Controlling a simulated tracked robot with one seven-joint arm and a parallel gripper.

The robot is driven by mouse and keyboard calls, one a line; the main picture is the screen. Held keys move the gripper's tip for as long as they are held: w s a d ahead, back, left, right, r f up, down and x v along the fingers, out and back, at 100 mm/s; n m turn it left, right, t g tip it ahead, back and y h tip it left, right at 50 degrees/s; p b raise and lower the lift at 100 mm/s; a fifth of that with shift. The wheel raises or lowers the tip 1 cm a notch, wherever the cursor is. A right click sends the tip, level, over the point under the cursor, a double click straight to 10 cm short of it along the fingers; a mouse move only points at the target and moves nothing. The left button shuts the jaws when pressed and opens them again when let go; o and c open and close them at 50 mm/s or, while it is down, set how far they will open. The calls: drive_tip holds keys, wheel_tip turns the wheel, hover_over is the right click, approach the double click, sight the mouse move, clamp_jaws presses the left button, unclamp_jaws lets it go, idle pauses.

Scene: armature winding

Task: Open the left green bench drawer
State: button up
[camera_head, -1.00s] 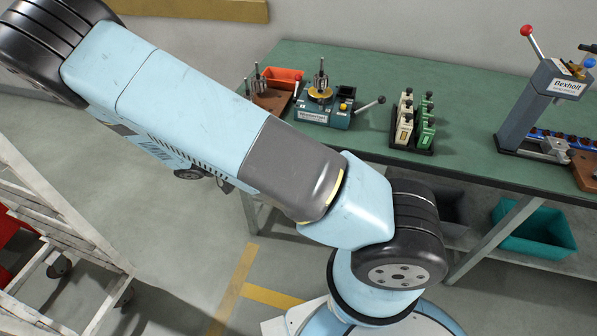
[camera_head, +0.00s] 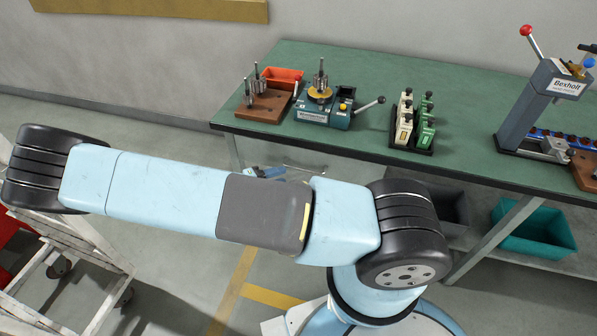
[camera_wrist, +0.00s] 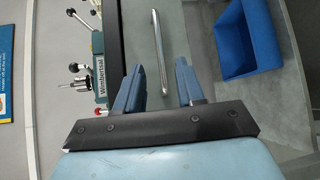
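In the wrist view a long silver bar handle (camera_wrist: 160,48) stands on the plain grey-green drawer front (camera_wrist: 139,30), just below the bench's dark edge. My gripper (camera_wrist: 159,85) is open and empty, its two blue fingers apart. In the head view a bit of my blue gripper (camera_head: 265,172) shows below the front edge of the green bench (camera_head: 460,165). The drawer front is mostly hidden there by the bench edge and my arm.
A winding device (camera_head: 325,105), a wooden block with metal posts (camera_head: 263,108) and a rack of green and white parts (camera_head: 412,125) stand on the bench. A teal bin (camera_head: 535,232) sits underneath. The wrist view shows a blue bin (camera_wrist: 248,38). A white trolley (camera_head: 70,265) stands left.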

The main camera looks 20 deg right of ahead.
sight(302, 170)
drive_tip(key=d, duration=0.5)
drive_tip(key=w+d+f, duration=0.1)
drive_tip(key=d, duration=0.2)
drive_tip(key=shift+w+d+f, duration=0.1)
clamp_jaws()
idle(0.4)
